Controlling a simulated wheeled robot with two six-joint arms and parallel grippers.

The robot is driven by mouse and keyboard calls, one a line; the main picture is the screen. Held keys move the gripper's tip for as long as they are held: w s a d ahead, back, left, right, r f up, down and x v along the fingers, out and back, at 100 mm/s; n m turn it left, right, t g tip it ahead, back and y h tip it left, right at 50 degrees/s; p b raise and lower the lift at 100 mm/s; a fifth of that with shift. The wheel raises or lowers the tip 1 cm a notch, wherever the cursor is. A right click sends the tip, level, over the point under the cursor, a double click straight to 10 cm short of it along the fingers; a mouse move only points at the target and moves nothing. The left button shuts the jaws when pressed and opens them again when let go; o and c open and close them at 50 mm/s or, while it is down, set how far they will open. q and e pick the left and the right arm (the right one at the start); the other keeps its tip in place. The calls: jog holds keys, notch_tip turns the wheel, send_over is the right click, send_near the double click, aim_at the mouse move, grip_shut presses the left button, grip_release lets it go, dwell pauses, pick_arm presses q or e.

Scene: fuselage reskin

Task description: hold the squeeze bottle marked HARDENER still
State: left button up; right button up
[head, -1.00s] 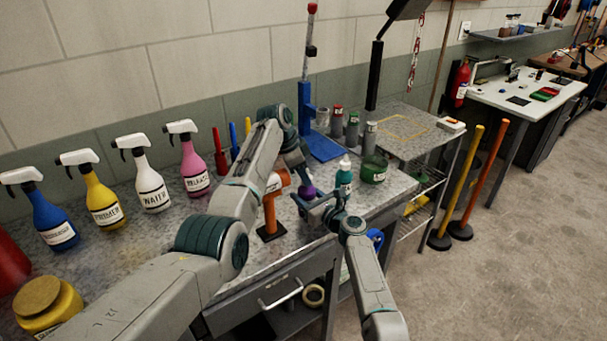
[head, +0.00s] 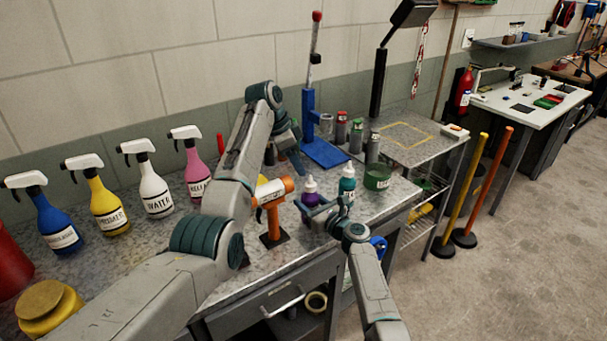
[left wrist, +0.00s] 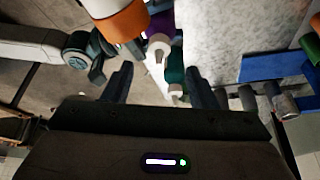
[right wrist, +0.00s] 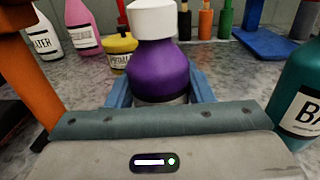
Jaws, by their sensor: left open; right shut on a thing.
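A purple squeeze bottle (head: 309,204) with a white cap stands on the bench top; it fills the middle of the right wrist view (right wrist: 158,74). Its label is hidden, so I cannot read HARDENER on it. My right gripper (head: 318,213) is shut around its lower body. A teal squeeze bottle (head: 347,182) stands just right of it, its label starting "BA" in the right wrist view (right wrist: 303,100). My left gripper (head: 288,138) is open and empty, raised behind the purple bottle; both bottles show beyond its fingers in the left wrist view (left wrist: 160,88).
An orange stand-like tool (head: 272,210) is close left of the purple bottle. Several spray bottles (head: 108,200) line the bench's left. A green tin (head: 377,178) and a blue stand (head: 325,153) are behind and to the right. The bench's front edge is near my right arm.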

aim_at(309, 182)
pick_arm(q)
jog(key=shift+v, duration=2.1)
jog(key=s+d+n+t+y, duration=0.2)
jog(key=s+d+n+t, duration=0.15)
jog(key=n, duration=0.75)
jog(key=x, duration=1.2)
jog(key=shift+s+a+f, duration=0.15)
jog(key=shift+s+a, duration=0.1)
jog(key=shift+c, duration=0.2)
jog(key=shift+g, duration=0.25)
jog(key=c, duration=0.9)
